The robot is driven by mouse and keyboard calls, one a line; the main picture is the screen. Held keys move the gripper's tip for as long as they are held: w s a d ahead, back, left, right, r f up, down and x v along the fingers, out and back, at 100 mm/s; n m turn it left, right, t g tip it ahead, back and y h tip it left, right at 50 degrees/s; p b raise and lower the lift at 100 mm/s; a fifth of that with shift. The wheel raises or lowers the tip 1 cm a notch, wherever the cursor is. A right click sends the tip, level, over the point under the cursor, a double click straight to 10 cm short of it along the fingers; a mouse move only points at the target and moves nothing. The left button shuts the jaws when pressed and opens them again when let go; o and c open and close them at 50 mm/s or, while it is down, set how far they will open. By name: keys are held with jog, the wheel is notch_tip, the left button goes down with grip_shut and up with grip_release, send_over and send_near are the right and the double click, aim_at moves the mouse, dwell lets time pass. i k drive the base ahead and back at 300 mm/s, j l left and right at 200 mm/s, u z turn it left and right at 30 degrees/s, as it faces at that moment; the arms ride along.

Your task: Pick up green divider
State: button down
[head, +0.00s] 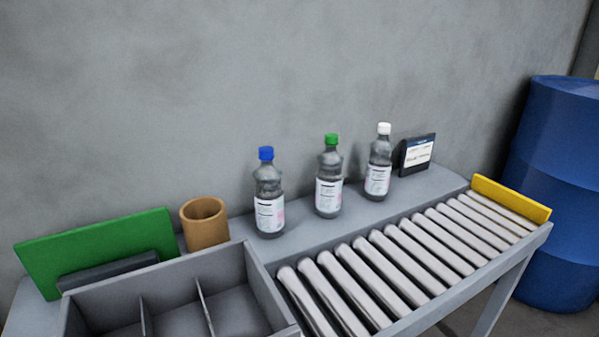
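The green divider (105,246) is a flat rectangular green panel at the left of the head view. It stands upright on the grey bench, slightly tilted in the picture, behind a dark grey bar (108,270) that hides part of its lower edge. The grey compartment box (258,281) is in front of it, with thin inner partitions. My gripper is not in view.
A brown cup (204,224) stands just right of the divider. Bottles with blue (269,200), green (329,183) and white (379,168) caps stand behind the roller conveyor (400,262). A dark labelled box (417,154), yellow end stop (510,198) and blue barrel (562,195) are right.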

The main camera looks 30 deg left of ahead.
aim_at(46, 260)
jog(key=u, duration=2.45)
jog(key=z, duration=0.2)
